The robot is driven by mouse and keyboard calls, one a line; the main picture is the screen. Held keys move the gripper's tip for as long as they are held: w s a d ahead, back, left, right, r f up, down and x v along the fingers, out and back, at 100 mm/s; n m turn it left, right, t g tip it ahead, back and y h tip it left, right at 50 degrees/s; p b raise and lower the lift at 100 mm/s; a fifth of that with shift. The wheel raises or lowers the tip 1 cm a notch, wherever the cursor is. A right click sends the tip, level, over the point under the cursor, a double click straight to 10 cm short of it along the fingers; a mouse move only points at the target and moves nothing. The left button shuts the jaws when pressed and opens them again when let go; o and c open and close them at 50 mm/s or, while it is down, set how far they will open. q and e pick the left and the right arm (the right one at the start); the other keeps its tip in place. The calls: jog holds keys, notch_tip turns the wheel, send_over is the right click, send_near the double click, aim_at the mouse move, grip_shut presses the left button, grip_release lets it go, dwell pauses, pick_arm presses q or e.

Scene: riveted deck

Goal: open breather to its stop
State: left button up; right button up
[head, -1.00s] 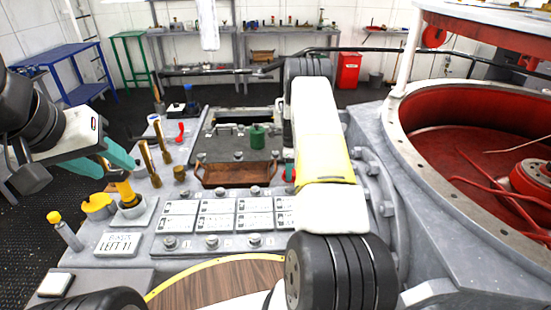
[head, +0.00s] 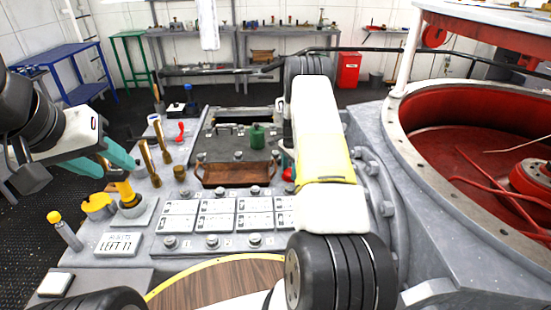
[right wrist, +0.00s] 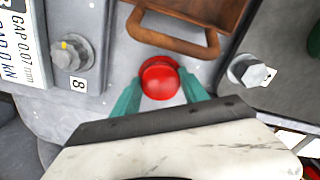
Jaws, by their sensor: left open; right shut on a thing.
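A round red knob (right wrist: 159,78), which I take to be the breather, stands on the grey deck beside a brown wooden tray. In the head view the red knob (head: 288,174) shows only partly, beside my right forearm. My right gripper (right wrist: 160,94) has its teal fingers on either side of the knob and is shut on it. No writing naming the knob shows. My left gripper (head: 119,160) is open and empty, above and close to a yellow-topped post (head: 125,190) at the left of the deck.
The brown tray's handle (right wrist: 172,42) is close to the knob. In the head view a label plate reads LEFT 11 (head: 118,243). A large red-lined ring housing (head: 440,155) stands at right.

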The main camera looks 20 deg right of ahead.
jog(key=n, duration=0.4)
jog(key=shift+d+n, duration=0.1)
jog(key=shift+n, duration=0.2)
jog(key=n, duration=0.4)
jog(key=shift+s+n, duration=0.1)
jog(key=shift+n, duration=0.2)
jog(key=n, duration=0.3)
jog(key=shift+f+n, duration=0.1)
jog(key=shift+n, duration=0.2)
jog(key=n, duration=0.4)
jog(key=shift+d+n, duration=0.15)
jog(key=shift+n, duration=0.15)
jog(key=n, duration=1.2)
jog(key=shift+d+f+n, duration=0.1)
jog(key=shift+n, duration=0.3)
